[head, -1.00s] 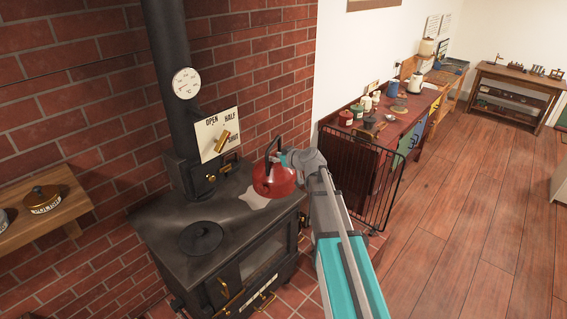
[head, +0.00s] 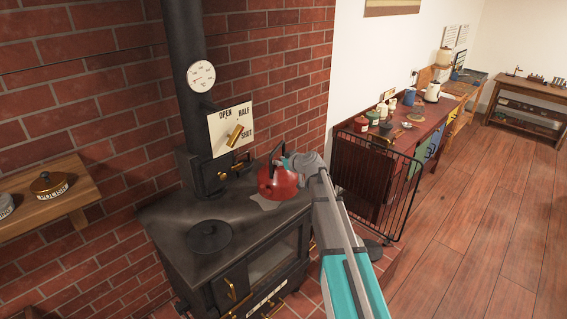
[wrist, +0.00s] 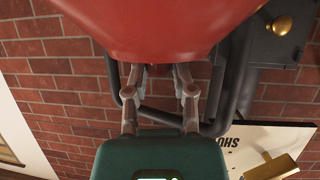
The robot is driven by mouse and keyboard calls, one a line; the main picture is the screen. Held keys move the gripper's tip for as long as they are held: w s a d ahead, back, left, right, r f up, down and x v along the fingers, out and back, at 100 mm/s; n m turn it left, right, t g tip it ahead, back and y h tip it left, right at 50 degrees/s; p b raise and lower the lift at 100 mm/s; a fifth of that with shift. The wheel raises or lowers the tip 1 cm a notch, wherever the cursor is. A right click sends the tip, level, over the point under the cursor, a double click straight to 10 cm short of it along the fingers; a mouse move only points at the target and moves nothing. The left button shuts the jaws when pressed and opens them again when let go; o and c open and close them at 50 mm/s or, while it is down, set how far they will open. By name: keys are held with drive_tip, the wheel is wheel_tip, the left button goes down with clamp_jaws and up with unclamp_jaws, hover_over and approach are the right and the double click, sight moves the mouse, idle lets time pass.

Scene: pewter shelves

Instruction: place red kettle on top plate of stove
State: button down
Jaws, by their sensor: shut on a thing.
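The red kettle (head: 276,184) is over the right part of the black stove (head: 165,222). My gripper (head: 291,162) is shut on the kettle's dark handle near its top. In the wrist view the kettle's red body (wrist: 160,25) fills the top, and the gripper's fingers (wrist: 155,75) close in beside the handle, with the fingertips partly hidden. A round black plate (head: 209,236) lies bare on the stove top, left of the kettle. I cannot tell whether the kettle touches the surface beneath it.
A stovepipe (head: 182,40) with a gauge (head: 201,76) rises behind the stove. An OPEN/HALF/SHUT sign (head: 232,126) stands beside it. A wooden shelf (head: 70,203) is at left. A black fireguard (head: 375,185) stands right of the stove. Open wooden floor (head: 470,230) is farther right.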

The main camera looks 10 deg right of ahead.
sight(283, 169)
drive_tip(key=shift+w+f, duration=0.1)
idle(0.3)
drive_tip(key=shift+w+a+f+b, duration=0.1)
drive_tip(key=shift+w+f+b, duration=0.25)
drive_tip(key=shift+b, duration=0.2)
drive_tip(key=shift+f+b, duration=1.45)
drive_tip(key=shift+f, duration=0.1)
drive_tip(key=shift+c, duration=2.2)
unclamp_jaws()
drive_tip(key=shift+s, duration=0.1)
drive_tip(key=shift+s+r, duration=0.1)
drive_tip(key=p+v, duration=0.4)
drive_tip(key=v, duration=0.7)
drive_tip(key=shift+s+r+p, duration=0.2)
drive_tip(key=shift+s+p, duration=0.1)
drive_tip(key=shift+s, duration=0.05)
